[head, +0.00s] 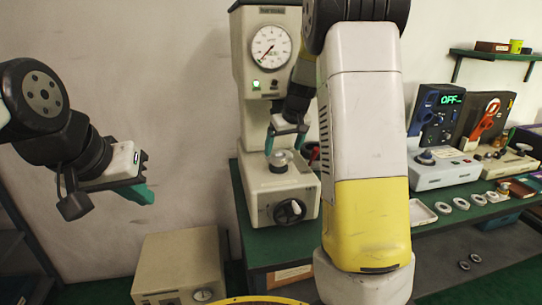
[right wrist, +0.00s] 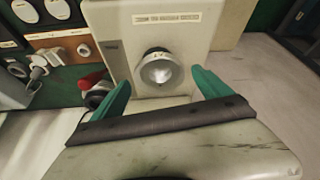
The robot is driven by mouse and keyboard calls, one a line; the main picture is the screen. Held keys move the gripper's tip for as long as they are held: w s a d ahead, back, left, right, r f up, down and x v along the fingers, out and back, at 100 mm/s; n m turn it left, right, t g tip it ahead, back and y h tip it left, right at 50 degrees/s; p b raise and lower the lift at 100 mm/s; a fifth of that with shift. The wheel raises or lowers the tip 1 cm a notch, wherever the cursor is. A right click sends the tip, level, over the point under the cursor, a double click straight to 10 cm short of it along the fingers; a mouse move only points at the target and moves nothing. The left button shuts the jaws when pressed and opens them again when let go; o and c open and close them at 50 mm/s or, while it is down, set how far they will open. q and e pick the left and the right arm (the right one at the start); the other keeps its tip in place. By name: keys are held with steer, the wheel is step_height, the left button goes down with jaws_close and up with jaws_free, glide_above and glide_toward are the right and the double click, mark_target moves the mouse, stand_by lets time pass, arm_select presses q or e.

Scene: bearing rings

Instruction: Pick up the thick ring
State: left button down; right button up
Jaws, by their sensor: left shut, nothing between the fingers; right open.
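Several metal rings lie on the green bench at the right, among them a ring (head: 461,204) and another ring (head: 443,208). I cannot tell for sure which one is the thick ring. A round metal piece (head: 280,158) sits on the press base below my right gripper (head: 285,143); it also shows in the right wrist view (right wrist: 158,72), ahead and between the fingers. My right gripper (right wrist: 161,86) is open and empty, its green fingers apart. My left gripper (head: 145,193) is shut and empty, in the air at the left, far from the rings.
A press with a dial gauge (head: 270,46) stands behind my right gripper. A blue-and-grey device (head: 437,175) reading OFF stands at the right. A white tray (head: 421,213) lies by the rings. A beige box (head: 180,265) stands low at the left. My right arm hides the bench's middle.

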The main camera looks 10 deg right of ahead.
mark_target(281, 156)
steer(key=shift+x, duration=1.2)
steer(key=c, duration=1.7)
steer(key=shift+c, duration=1)
steer(key=shift+r, duration=0.1)
